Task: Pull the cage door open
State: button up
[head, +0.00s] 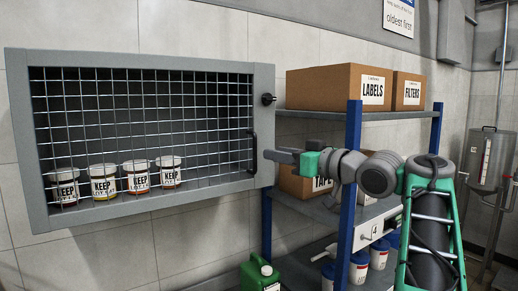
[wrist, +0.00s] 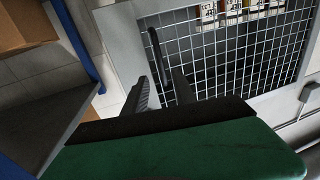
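The cage door (head: 150,130) is a grey-framed wire mesh panel on the wall cage, and it looks shut. Its black upright bar handle (head: 253,152) is on the right side of the frame. A black knob (head: 267,99) sits above it at the right edge. The handle (wrist: 156,50) shows in line with the gap between the fingertips; contact cannot be made out.
Several jars labelled KEEP (head: 104,182) stand behind the mesh. A blue-posted shelf (head: 354,150) with cardboard boxes (head: 335,87) stands right of the cage, close behind my arm. A green jug (head: 259,275) is below. The space in front of the door looks clear.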

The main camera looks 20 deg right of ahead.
aim_at(256, 150)
jog(key=p+x, duration=0.2)
jog(key=x, duration=0.4)
jog(key=shift+a+r, duration=0.1)
jog(key=shift+a, duration=0.1)
jog(key=shift+w+a, duration=0.1)
jog(key=shift+w, duration=0.25)
grip_shut()
dwell(0.6)
